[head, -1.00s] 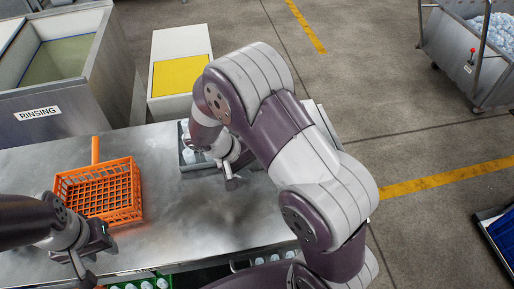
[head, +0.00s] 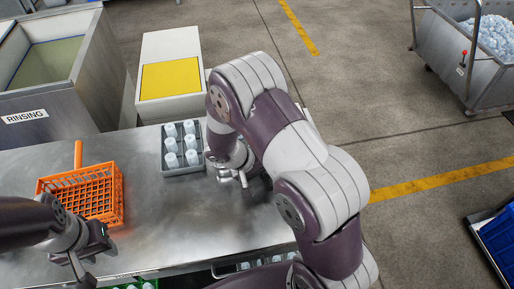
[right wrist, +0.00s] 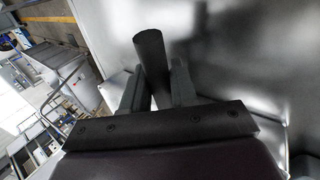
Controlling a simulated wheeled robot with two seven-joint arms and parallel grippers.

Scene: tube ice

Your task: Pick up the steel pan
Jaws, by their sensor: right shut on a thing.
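My right gripper (head: 243,182) is low over the right part of the steel table. In the right wrist view its two fingers (right wrist: 157,90) are shut on a dark round handle (right wrist: 150,52). The body of the steel pan cannot be clearly made out; in the head view my right arm hides much of that area. A grey metal tray (head: 165,174) with several white cylinders stands left of the gripper, apart from it. My left gripper (head: 88,265) hangs at the table's front left, by the orange basket; the picture does not show clearly how far its fingers are apart.
An orange basket (head: 122,205) with a handle lies on the steel table (head: 165,225). Behind are the rinsing basin (head: 85,105) and a white bin with a yellow top (head: 170,77). An ice cart (head: 440,50) stands far right. The middle of the table is clear.

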